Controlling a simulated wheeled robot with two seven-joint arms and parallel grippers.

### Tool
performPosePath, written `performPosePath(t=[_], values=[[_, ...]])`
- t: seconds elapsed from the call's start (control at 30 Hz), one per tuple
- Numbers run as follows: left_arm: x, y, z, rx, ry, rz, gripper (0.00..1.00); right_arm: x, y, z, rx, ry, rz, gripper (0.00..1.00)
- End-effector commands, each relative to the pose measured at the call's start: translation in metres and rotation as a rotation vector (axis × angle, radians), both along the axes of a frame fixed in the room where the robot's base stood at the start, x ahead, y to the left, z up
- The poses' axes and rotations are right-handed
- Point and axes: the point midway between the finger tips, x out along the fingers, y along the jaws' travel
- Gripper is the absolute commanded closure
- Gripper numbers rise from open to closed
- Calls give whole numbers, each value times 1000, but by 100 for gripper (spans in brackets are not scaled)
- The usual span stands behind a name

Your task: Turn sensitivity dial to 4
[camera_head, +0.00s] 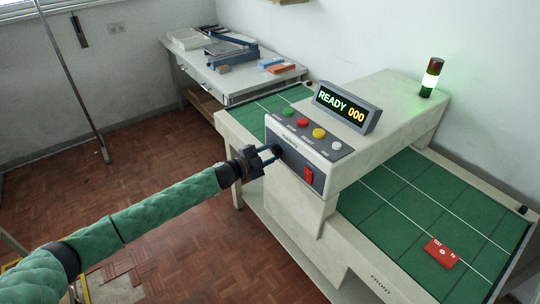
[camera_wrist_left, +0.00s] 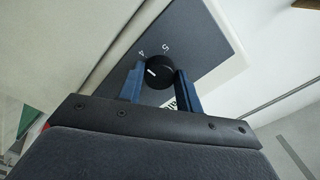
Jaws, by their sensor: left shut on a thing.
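The sensitivity dial (camera_wrist_left: 158,73) is a round black knob on a dark grey panel (camera_wrist_left: 185,35) of the machine. The numbers 4 and 5 are printed beside it in the left wrist view. A white mark shows on the side of the knob's face nearer the 4; I cannot tell its exact setting. My left gripper (camera_head: 270,156) is shut on the dial, with one blue finger on each side. In the head view the dial (camera_head: 277,149) is partly hidden by the gripper. My right gripper is out of view.
The machine's front panel also has a red switch (camera_head: 308,175) and several coloured buttons, such as a yellow one (camera_head: 319,133). Its display (camera_head: 342,107) reads READY 000. The light tower (camera_head: 431,78) glows green. A red card (camera_head: 441,252) lies on the green table top.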

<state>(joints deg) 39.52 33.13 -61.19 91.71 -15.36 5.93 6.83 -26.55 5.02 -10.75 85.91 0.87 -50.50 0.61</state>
Motion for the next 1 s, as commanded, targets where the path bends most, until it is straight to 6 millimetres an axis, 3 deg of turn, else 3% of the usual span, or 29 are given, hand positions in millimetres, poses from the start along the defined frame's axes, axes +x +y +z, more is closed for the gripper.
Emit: performPosePath(t=[0.57, 0.6, 0.7, 1.0], values=[[0, 0, -1, 21, -28, -1, 88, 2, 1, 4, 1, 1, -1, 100], [-1, 0, -1, 21, -28, -1, 63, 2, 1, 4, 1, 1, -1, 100], [0, 0, -1, 21, -28, -1, 44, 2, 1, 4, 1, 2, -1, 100], [-1, 1, -1, 21, -28, -1, 43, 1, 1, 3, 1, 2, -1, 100]])
